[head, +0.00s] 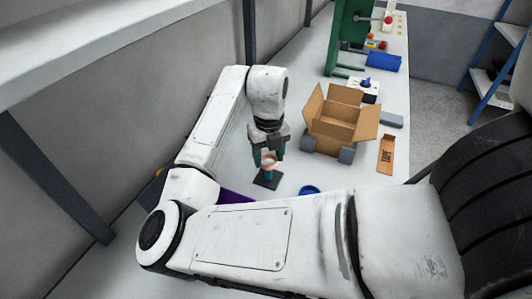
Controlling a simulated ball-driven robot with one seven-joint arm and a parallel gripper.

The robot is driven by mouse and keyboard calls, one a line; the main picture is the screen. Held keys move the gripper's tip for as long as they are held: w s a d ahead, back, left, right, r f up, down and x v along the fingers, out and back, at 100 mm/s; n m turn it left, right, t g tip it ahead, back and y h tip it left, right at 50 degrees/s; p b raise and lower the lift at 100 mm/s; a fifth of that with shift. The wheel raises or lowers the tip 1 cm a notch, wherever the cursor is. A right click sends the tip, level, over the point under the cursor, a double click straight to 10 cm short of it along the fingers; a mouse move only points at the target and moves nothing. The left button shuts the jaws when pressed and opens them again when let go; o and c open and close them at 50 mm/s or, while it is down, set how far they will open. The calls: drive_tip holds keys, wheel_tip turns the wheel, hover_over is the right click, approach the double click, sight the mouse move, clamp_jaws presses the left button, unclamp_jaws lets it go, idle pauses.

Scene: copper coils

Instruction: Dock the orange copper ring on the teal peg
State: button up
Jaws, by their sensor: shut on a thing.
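The teal peg (269,175) stands upright on a dark square base (266,182) on the white bench, below my gripper. The orange copper ring (269,163) shows small and pale at the top of the peg. My gripper (269,157) points down over the peg and is shut on the ring. The ring overlaps the peg's top in the head view. I cannot tell whether it is around the peg or just above it. The fingers hide part of the ring.
An open cardboard box (338,122) with grey blocks beside it stands right of my gripper. A blue round dish (309,190) and a purple item (235,196) lie nearer. A cardboard piece (386,154) lies at right. A blue bin (383,62) is farther back.

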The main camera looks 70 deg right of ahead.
sight(269, 170)
drive_tip(key=shift+f+b, duration=1.55)
drive_tip(key=shift+f, duration=0.85)
drive_tip(key=shift+f+b, duration=0.45)
drive_tip(key=shift+f, duration=0.1)
drive_tip(key=o, duration=0.9)
drive_tip(key=shift+r, duration=0.1)
drive_tip(key=shift+r+p, duration=4.05)
drive_tip(key=shift+r, duration=1.4)
